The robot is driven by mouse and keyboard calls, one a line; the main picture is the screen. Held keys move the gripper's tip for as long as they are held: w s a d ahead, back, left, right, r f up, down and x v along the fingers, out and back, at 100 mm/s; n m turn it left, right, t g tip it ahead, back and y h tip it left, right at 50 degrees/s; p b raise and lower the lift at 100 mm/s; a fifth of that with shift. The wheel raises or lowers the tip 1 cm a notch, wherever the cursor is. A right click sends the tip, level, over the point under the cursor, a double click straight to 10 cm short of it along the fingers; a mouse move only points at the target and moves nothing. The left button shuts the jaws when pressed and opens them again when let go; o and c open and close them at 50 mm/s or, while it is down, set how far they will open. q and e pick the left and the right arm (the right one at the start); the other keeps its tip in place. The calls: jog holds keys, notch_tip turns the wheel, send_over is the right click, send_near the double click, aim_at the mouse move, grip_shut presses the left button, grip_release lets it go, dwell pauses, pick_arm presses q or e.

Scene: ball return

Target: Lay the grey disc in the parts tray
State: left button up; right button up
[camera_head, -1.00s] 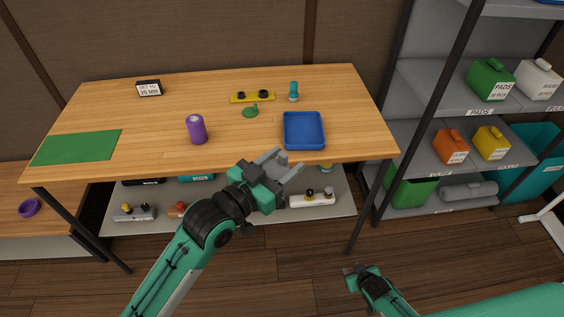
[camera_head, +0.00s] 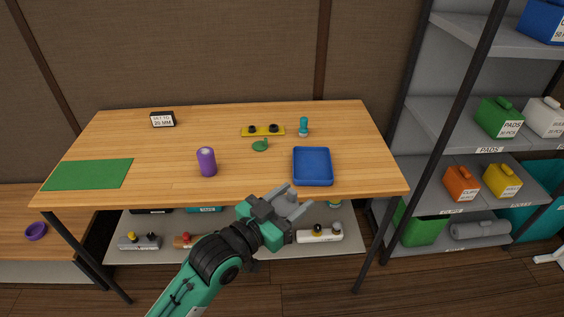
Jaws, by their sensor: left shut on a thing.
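My left gripper (camera_head: 291,203) is in front of the table's front edge, below the blue tray in the picture. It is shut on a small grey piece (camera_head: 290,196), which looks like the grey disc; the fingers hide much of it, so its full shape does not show. The blue parts tray (camera_head: 313,180) lies on the right part of the table, near the front edge, and looks empty. The held piece is apart from the tray, nearer to me. My right gripper is not in view.
The wooden table (camera_head: 235,185) also holds a purple can (camera_head: 207,162), a green knobbed piece (camera_head: 260,145), a yellow plate (camera_head: 263,131), a teal-handled item (camera_head: 304,127), a sign (camera_head: 163,119) and a green mat (camera_head: 88,174). A shelf rack (camera_head: 462,150) stands right.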

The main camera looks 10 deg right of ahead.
pick_arm(q)
jog(key=shift+w+a, duration=0.1)
jog(key=shift+a, duration=0.15)
jog(key=s+a+f+n+t+y, duration=0.1)
jog(key=a+f+n+t+y, duration=0.1)
jog(key=a, duration=0.7)
jog(key=s+a+f+n+t+y, duration=0.2)
jog(key=a+f+n+y, duration=0.2)
jog(key=a+y, duration=0.3)
jog(key=s+a+f+n+t+y, duration=0.1)
jog(key=a+f+n+t+y, duration=0.1)
jog(key=a, duration=0.9)
jog(key=f+n+y, duration=0.1)
jog(key=n+y, duration=0.1)
jog(key=y, duration=0.1)
jog(key=shift+s+f+t, duration=0.25)
jog(key=shift+s+t, duration=0.05)
jog(key=shift+s, duration=0.05)
